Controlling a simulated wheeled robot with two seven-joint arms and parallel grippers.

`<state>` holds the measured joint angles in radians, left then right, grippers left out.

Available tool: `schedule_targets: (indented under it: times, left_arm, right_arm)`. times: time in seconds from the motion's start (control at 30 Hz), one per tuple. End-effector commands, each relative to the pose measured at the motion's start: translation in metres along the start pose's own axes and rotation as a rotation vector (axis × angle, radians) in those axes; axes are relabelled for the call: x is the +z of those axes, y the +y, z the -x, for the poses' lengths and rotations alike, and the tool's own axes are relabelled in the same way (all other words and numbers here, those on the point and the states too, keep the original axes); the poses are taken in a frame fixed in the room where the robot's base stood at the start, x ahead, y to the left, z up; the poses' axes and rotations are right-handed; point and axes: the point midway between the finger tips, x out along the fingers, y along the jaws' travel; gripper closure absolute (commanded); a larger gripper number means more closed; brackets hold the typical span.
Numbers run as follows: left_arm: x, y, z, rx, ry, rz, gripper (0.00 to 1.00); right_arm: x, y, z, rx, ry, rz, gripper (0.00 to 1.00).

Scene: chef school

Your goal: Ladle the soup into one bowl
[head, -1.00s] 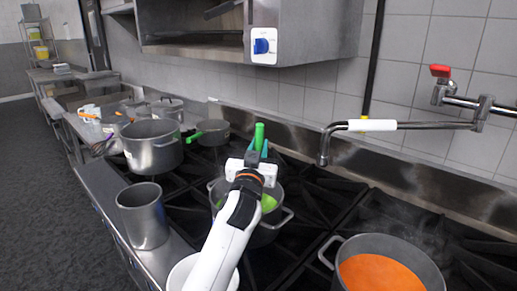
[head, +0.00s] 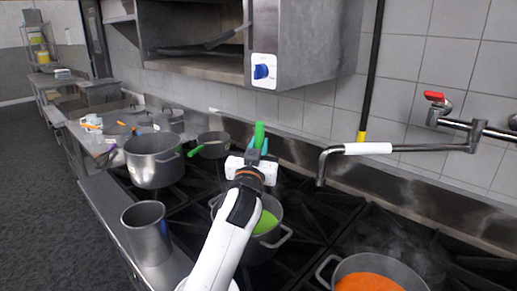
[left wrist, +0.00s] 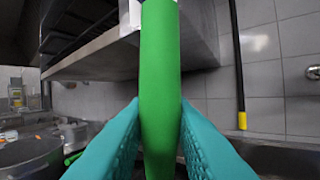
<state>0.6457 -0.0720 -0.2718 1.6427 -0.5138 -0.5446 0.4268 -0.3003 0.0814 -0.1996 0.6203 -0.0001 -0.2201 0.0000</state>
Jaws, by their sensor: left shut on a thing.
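My left gripper (head: 257,147) is shut on a green handle (head: 259,134), likely the ladle's, above a pot of green soup (head: 266,222). In the left wrist view the green handle (left wrist: 160,85) stands upright between the teal fingers. The ladle's lower end is hidden behind my gripper and arm. A pot of orange soup (head: 368,285) steams at the bottom right, cut off by the frame. No bowl shows clearly; my forearm covers the front edge below the green soup pot. My right gripper is out of view.
A large grey pot (head: 154,172) and a green-handled pan (head: 213,144) stand left on the burners. A metal cylinder (head: 146,225) stands on the front ledge. A tap spout (head: 321,170) hangs at the right. A metal shelf unit (head: 300,50) overhangs the back.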

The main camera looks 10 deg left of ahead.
Motion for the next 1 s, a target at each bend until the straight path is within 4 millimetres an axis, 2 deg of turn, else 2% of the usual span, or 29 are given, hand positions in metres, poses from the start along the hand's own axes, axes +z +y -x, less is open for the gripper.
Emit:
schedule_targets:
  times: [0.03,0.6,0.77,1.0]
  left_arm:
    - [0.011,0.001,-0.003,0.000,-0.002,0.001,1.00]
    - [0.065,0.005,-0.016,0.001,-0.002,0.001,1.00]
    - [0.072,0.006,-0.018,0.001,-0.001,0.000,1.00]
    - [0.072,0.005,-0.018,0.001,-0.001,0.000,1.00]
  right_arm:
    - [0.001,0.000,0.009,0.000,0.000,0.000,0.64]
    - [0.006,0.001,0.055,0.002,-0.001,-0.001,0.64]
    - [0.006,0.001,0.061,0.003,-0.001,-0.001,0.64]
    - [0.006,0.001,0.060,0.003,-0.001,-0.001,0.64]
